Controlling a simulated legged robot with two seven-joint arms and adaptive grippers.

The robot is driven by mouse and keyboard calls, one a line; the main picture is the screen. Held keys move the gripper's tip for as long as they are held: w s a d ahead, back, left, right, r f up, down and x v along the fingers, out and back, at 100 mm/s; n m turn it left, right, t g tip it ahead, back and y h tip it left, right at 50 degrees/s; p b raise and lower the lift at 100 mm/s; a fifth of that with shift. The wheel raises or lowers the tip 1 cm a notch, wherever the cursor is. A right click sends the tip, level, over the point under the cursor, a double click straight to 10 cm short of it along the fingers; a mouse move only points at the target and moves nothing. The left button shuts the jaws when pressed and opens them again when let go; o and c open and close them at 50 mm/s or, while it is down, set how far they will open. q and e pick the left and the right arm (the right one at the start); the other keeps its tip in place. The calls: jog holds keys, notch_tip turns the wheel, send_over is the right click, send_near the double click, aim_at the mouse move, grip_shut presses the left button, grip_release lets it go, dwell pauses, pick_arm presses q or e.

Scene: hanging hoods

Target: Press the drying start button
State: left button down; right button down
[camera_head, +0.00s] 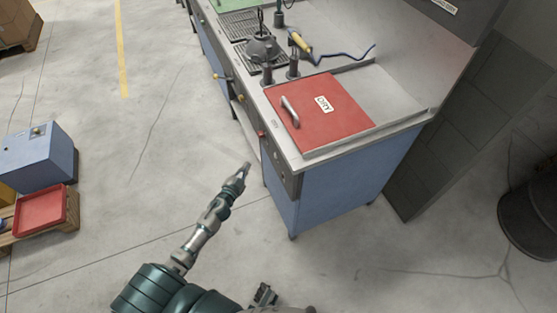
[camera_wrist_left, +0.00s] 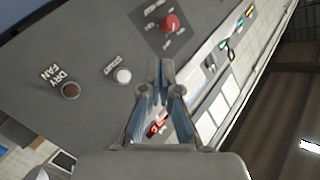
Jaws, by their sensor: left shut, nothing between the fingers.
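The control panel (camera_wrist_left: 90,40) fills the upper left of the left wrist view. It carries a white round button (camera_wrist_left: 123,76) labelled START, a brown-dark round control (camera_wrist_left: 70,91) labelled DRY FAN and a red knob (camera_wrist_left: 170,22). In the head view this panel (camera_head: 277,156) is on the front end of the blue bench, under the red lid marked DRY (camera_head: 350,112). My left gripper (camera_head: 245,167) is shut and empty, just left of the panel; in the wrist view its fingertips (camera_wrist_left: 159,68) appear right of the START button, apparently not touching it.
The bench (camera_head: 330,190) runs away to the upper left with a dark round fixture (camera_head: 262,48) and a yellow-handled tool (camera_head: 300,42) on top. A blue box (camera_head: 38,160) and a red tray (camera_head: 40,212) are at the left. A dark barrel (camera_head: 530,215) stands right. Floor between is clear.

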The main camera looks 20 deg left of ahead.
aim_at(276, 156)
pick_arm(q)
jog(key=w+d, duration=0.5)
jog(key=w, duration=0.1)
jog(key=shift+w+d, duration=0.3)
jog(key=shift+w, duration=0.05)
pick_arm(e)
jog(key=shift+s+r, duration=0.15)
jog(key=shift+r, duration=0.2)
pick_arm(q)
jog(key=shift+d, duration=0.2)
pick_arm(e)
jog(key=shift+d, duration=0.1)
dwell(0.3)
pick_arm(q)
jog(key=shift+a, duration=0.1)
pick_arm(e)
jog(key=shift+w+r, duration=0.1)
jog(key=shift+w, duration=0.4)
jog(key=shift+s, duration=0.25)
